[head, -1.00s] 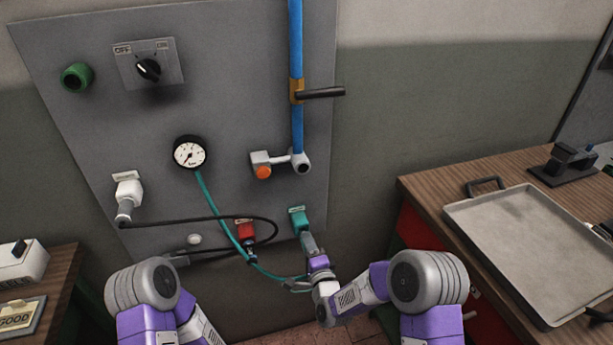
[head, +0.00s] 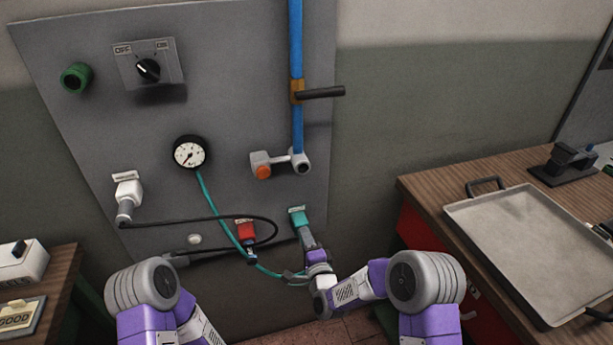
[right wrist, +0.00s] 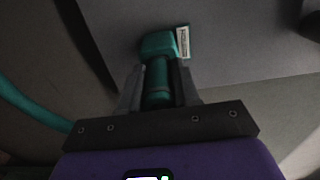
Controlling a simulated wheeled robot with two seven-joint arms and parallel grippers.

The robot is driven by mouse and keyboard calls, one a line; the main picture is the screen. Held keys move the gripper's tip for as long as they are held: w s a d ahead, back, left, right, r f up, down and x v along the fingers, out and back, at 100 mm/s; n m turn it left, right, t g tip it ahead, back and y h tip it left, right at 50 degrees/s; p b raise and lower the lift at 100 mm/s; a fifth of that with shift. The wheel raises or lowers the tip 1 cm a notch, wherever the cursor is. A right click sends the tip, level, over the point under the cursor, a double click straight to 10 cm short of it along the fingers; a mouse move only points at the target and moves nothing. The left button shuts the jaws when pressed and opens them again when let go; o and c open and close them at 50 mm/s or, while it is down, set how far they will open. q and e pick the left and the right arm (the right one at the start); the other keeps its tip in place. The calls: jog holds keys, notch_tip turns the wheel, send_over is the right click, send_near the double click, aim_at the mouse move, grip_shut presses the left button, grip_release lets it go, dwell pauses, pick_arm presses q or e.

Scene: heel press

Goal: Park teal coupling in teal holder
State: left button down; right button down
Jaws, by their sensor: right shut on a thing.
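The teal holder (head: 298,216) is fixed near the lower right edge of the grey panel, with a small label on it. It also shows in the right wrist view (right wrist: 158,44). My right gripper (head: 306,238) is just below it, shut on the teal coupling (right wrist: 158,82), which stands between the two fingers. The coupling's upper end meets the holder's underside; how far it sits inside is hidden. The teal hose (head: 222,218) runs from the gauge down to the right gripper. My left gripper is out of view; only my left arm shows.
A red holder (head: 245,231) with a coupling is left of the teal one. A white holder (head: 127,188) has a black hose (head: 200,218) that crosses the panel. A metal tray (head: 520,225) lies on the right bench.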

jog(key=c, duration=0.7)
grip_release()
jog(key=shift+c, duration=0.2)
jog(key=s+d+f+n+g+h+p, duration=0.1)
jog(key=s+d+f+n+g+p, duration=0.25)
jog(key=s+f, duration=0.35)
jog(key=s+d+f+n+g+h+p, duration=0.1)
jog(key=s+d+f+n+g+p, duration=0.3)
jog(key=s, duration=0.5)
jog(key=s+d+f+n+g+p, duration=0.1)
jog(key=s+g, duration=0.3)
jog(key=s, duration=0.5)
jog(key=s+d+f+n+g+p, duration=0.1)
jog(key=s+d+f+n+g, duration=0.1)
jog(key=s, duration=0.7)
notch_tip(320, 180, down, 2)
jog(key=n+g, duration=0.1)
jog(key=g, duration=0.2)
jog(key=shift+y, duration=0.3)
